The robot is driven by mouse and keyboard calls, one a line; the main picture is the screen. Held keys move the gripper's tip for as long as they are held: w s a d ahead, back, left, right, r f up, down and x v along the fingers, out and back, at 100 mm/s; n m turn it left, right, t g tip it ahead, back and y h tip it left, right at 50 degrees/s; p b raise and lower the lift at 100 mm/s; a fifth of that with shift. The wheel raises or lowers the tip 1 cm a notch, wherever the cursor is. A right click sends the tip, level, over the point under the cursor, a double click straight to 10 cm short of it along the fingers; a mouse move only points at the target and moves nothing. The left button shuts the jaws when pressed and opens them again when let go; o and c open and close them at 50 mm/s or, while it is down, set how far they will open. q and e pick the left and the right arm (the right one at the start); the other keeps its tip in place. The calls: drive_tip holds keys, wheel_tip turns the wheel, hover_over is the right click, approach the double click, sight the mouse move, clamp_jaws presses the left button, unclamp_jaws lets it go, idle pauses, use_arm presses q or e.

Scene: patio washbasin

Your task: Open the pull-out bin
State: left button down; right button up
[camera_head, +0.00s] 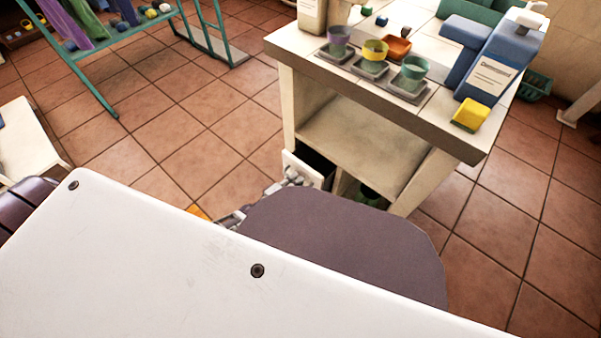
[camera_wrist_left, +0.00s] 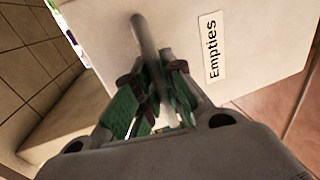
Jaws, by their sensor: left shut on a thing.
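The pull-out bin has a white front panel (camera_head: 301,168) low in the white washbasin cabinet (camera_head: 360,130). The panel stands out from the cabinet, and a dark inside shows behind it. In the left wrist view the bin front (camera_wrist_left: 255,50) carries an "Empties" label (camera_wrist_left: 212,48) and a grey bar handle (camera_wrist_left: 143,35). My left gripper (camera_wrist_left: 156,88) is shut on the handle, with its green-padded fingers on both sides of the bar. In the head view the left gripper (camera_head: 290,181) is at the panel, partly hidden by my arm. My right gripper is out of view.
On the cabinet top stand small pots on trays (camera_head: 373,56), a blue detergent bottle (camera_head: 490,70) and a yellow sponge (camera_head: 470,114). A teal rack (camera_head: 100,35) stands at the back left. The tiled floor (camera_head: 180,130) left of the cabinet is clear.

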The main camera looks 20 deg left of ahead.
use_arm(q)
drive_tip(key=f+p+v, duration=0.1)
drive_tip(key=p+v, duration=0.1)
drive_tip(key=v, duration=0.6)
drive_tip(key=f+p+v, duration=0.2)
drive_tip(key=p+v, duration=0.1)
drive_tip(key=v, duration=0.6)
drive_tip(key=shift+s+a+f, duration=0.15)
drive_tip(key=shift+s+f, duration=0.15)
drive_tip(key=shift+s, duration=0.2)
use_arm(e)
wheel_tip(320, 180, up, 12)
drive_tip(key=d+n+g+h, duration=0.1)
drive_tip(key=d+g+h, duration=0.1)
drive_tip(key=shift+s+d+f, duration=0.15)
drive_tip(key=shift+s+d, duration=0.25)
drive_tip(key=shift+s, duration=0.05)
use_arm(q)
drive_tip(key=c, duration=1.5)
unclamp_jaws()
drive_tip(key=shift+s, duration=0.1)
drive_tip(key=shift+v, duration=5.9)
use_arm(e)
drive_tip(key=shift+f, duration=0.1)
